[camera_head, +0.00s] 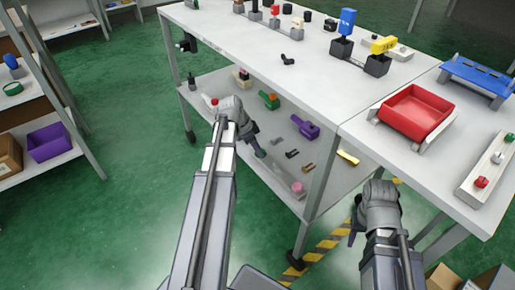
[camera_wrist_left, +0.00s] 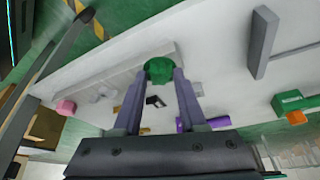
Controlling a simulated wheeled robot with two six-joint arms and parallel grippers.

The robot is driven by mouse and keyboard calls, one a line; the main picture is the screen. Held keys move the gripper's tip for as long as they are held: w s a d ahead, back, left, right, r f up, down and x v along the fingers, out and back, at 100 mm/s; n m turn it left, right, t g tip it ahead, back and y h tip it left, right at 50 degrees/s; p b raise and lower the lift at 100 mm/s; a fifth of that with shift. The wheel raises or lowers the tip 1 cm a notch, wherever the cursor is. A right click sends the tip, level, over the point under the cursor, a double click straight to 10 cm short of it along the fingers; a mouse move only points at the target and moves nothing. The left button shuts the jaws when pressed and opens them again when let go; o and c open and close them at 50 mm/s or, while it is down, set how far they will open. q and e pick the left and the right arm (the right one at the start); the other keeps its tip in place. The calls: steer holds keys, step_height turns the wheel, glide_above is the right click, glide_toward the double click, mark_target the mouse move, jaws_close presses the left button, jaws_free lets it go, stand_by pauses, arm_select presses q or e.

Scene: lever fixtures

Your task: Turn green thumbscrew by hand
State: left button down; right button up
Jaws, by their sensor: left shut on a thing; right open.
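The green thumbscrew (camera_wrist_left: 158,69) shows in the left wrist view as a round green knob at the end of a pale grey bar (camera_wrist_left: 105,85). My left gripper (camera_head: 256,146) reaches over the lower shelf of the white table. Its two fingers are shut on the thumbscrew, one on each side. In the head view the hand and arm hide most of the thumbscrew and its mount. My right gripper (camera_head: 354,230) is open and empty, off the front of the table, below the top's edge.
The lower shelf (camera_head: 215,88) also holds a purple fixture (camera_head: 305,127), a green one (camera_head: 269,100) and a pink knob (camera_head: 298,187). A table leg (camera_head: 321,185) stands between my two hands. Above, the tabletop carries a red tray (camera_head: 412,110) and several levers.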

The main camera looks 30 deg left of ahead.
arm_select(q)
steer(key=shift+c, duration=2.3)
jaws_free()
steer(key=shift+r, duration=0.1)
steer(key=p+v, duration=0.7)
steer(key=shift+r, duration=0.3)
steer(key=shift+s+a, duration=0.1)
